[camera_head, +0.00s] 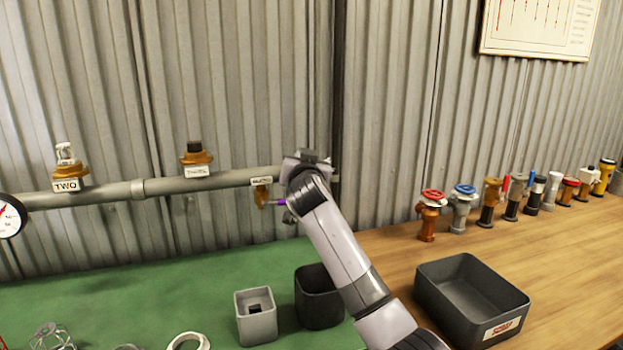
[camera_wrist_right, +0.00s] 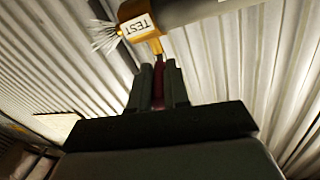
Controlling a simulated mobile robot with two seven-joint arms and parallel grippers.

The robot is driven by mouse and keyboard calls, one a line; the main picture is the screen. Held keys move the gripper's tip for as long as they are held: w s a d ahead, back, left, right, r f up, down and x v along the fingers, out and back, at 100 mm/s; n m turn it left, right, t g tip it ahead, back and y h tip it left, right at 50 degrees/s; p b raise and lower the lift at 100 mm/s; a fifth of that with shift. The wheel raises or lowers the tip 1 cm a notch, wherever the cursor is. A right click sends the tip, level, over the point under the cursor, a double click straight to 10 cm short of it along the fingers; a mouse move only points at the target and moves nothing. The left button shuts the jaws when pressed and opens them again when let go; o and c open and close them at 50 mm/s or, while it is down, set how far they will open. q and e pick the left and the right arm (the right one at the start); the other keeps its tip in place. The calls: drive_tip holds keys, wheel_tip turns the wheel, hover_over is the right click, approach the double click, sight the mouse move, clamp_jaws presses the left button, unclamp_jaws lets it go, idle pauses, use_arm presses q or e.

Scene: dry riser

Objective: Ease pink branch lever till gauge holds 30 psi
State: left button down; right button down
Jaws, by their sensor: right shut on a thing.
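The pink branch lever (camera_head: 276,202) shows purple-pink below a brass branch (camera_head: 261,191) near the right end of the grey pipe. In the right wrist view the lever (camera_wrist_right: 158,88) looks dark red and stands between the two fingers of my right gripper (camera_wrist_right: 160,76), which is shut on it. White streaks (camera_wrist_right: 105,38) fan out beside the branch. The gauge (camera_head: 9,218) is cut off by the head view's left edge; its reading is not clear. My left gripper is not in view.
Outlets labelled TWO (camera_head: 66,185) and another (camera_head: 195,170) sit along the pipe (camera_head: 110,194). On the bench stand a grey box (camera_head: 256,328), a dark bin (camera_head: 320,312) and a black tray (camera_head: 440,287). Several valves and fittings (camera_head: 488,212) line the wooden right side.

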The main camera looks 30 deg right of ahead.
drive_tip(key=m+g+h+b, duration=0.1)
drive_tip(key=b, duration=0.1)
drive_tip(key=a+m+g+h+b, duration=0.1)
drive_tip(key=h+b, duration=0.1)
drive_tip(key=w+m+g+h+b, duration=0.1)
drive_tip(key=b, duration=0.1)
drive_tip(key=shift+w+a+f, duration=0.1)
drive_tip(key=shift+a, duration=0.25)
idle(0.3)
drive_tip(key=c, duration=1.2)
unclamp_jaws()
drive_tip(key=shift+o, duration=0.5)
